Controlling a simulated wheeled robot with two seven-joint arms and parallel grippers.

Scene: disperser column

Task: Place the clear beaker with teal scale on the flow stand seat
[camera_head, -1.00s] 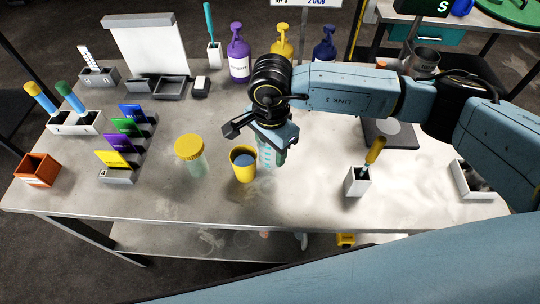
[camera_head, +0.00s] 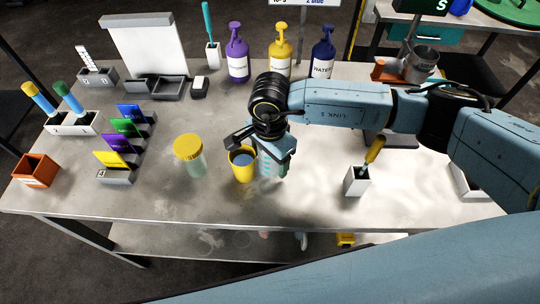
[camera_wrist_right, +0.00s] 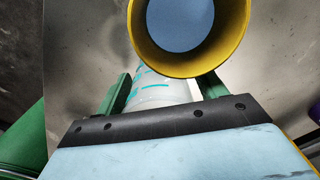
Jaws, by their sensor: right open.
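The clear beaker with teal scale (camera_head: 267,165) stands on the table just right of a yellow cup, largely hidden by my right gripper. My right gripper (camera_head: 274,168) points down at the beaker, with its fingers around it. In the right wrist view, the beaker (camera_wrist_right: 152,88) with its teal marks lies between the two green fingers of the open gripper (camera_wrist_right: 160,95). A dark plate (camera_head: 390,140), which may be the flow stand's base, is mostly hidden behind my right arm. I cannot make out its seat. My left gripper is not in view.
The yellow cup (camera_head: 243,166) of bluish liquid stands very close to the gripper, and a yellow-lidded jar (camera_head: 190,155) is further left. A white holder (camera_head: 356,181) with a yellow-handled tool stands right. Pump bottles (camera_head: 280,57) line the back. The front table strip is clear.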

